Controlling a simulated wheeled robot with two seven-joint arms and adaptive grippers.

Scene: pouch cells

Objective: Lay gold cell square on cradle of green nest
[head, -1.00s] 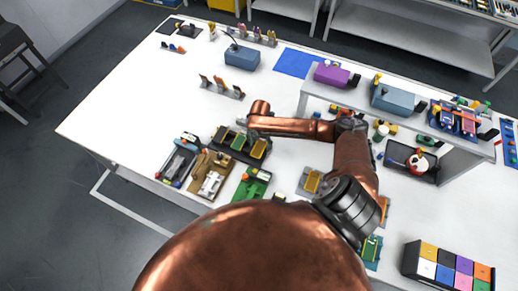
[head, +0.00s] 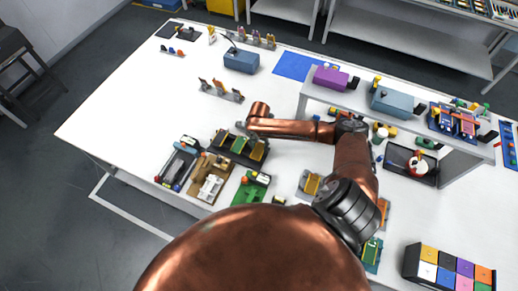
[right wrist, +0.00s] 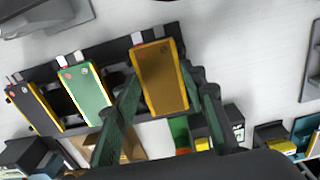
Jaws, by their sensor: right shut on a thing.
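The gold cell (right wrist: 160,80) is a flat gold pouch with yellow edges and pale tabs at its top. In the right wrist view it stands at the right end of a dark rack (right wrist: 98,62), which also shows in the head view (head: 226,153). My right gripper (right wrist: 158,92) is shut on the gold cell, one green finger along each side. The cell still appears to be at the rack. The green nest (head: 246,195) lies in front of the rack in the head view; its cradle is too small to make out. My left gripper is not in view.
A green cell (right wrist: 85,88) and a dark cell (right wrist: 34,107) stand in the rack beside the gold one. A tan nest (head: 208,186) sits left of the green nest. My copper arm spans the table's middle.

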